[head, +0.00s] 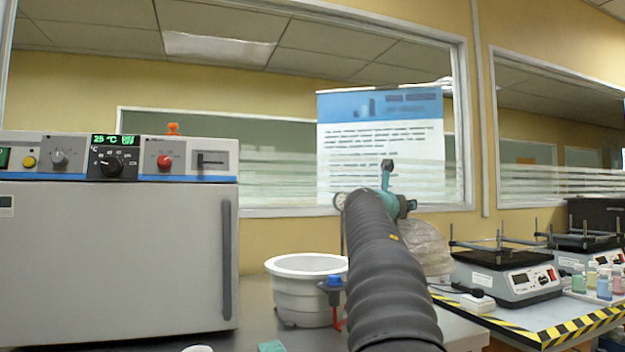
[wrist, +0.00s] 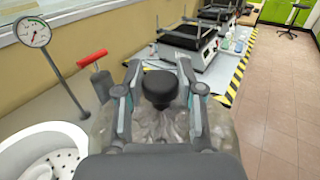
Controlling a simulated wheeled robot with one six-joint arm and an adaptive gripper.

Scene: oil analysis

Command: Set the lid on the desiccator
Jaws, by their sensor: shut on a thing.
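In the wrist view my gripper (wrist: 158,88) is shut on the black knob of the clear, domed lid (wrist: 215,125). In the head view the lid (head: 428,248) shows to the right of my arm, partly hidden by it, and looks raised above the bench. The desiccator base (head: 308,290) is a white, open-topped bowl on the bench, left of my arm. In the wrist view the base (wrist: 40,137) is at the lower left, with a perforated plate inside. The lid is to the right of the base, not over its opening.
A dial gauge on a stem (wrist: 33,33) and a red-handled fitting (wrist: 92,58) stand between base and wall. A grey oven (head: 115,255) is at the left. Hot plates (head: 507,272) and small bottles (head: 604,283) stand at the right, behind yellow-black edge tape.

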